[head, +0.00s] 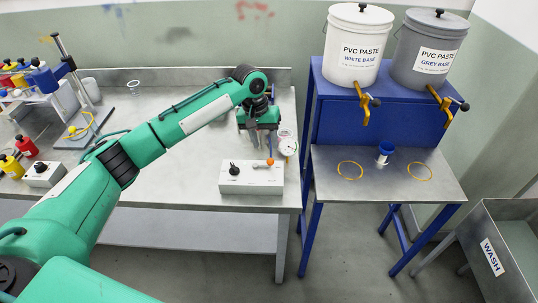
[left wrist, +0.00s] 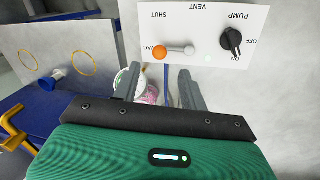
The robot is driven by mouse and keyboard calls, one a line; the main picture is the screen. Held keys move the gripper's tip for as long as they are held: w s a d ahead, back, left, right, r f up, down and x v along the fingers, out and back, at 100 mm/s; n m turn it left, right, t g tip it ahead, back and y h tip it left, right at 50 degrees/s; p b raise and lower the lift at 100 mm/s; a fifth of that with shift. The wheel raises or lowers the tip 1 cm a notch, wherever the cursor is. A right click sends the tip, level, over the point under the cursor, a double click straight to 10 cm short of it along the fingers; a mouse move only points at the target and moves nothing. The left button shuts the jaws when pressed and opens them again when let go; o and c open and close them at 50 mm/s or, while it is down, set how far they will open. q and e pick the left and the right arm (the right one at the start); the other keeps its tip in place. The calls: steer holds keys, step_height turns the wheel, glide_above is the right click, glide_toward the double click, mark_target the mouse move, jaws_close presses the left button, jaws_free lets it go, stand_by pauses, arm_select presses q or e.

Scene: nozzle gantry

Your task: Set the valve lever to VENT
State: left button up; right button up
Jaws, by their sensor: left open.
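The white valve box (head: 250,180) sits on the steel bench near its front right corner. Its face (left wrist: 215,20) shows upside down in the left wrist view, with VAC, SHUT and VENT labels around the lever. The valve lever (left wrist: 175,50) has an orange ball knob (left wrist: 159,52), which lies at the VAC label; the knob also shows in the head view (head: 270,161). A black pump knob (left wrist: 232,40) is on the same face, beside OFF and ON. My left gripper (head: 259,142) is open and empty, behind the box and apart from the lever. My right gripper is out of view.
A round gauge (head: 288,147) stands close to my left gripper. A blue stand (head: 385,105) to the right carries a white bucket (head: 352,50) and a grey bucket (head: 415,60), with a blue-and-white cup (head: 384,152) on its shelf. Bottles crowd the bench's left end.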

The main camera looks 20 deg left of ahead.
mark_target(270, 159)
arm_select(q)
steer(key=f, duration=0.3)
steer(key=d+f+p, duration=0.1)
steer(key=f, duration=0.3)
steer(key=shift+d, duration=0.15)
steer(key=shift+r, duration=0.1)
jaws_close()
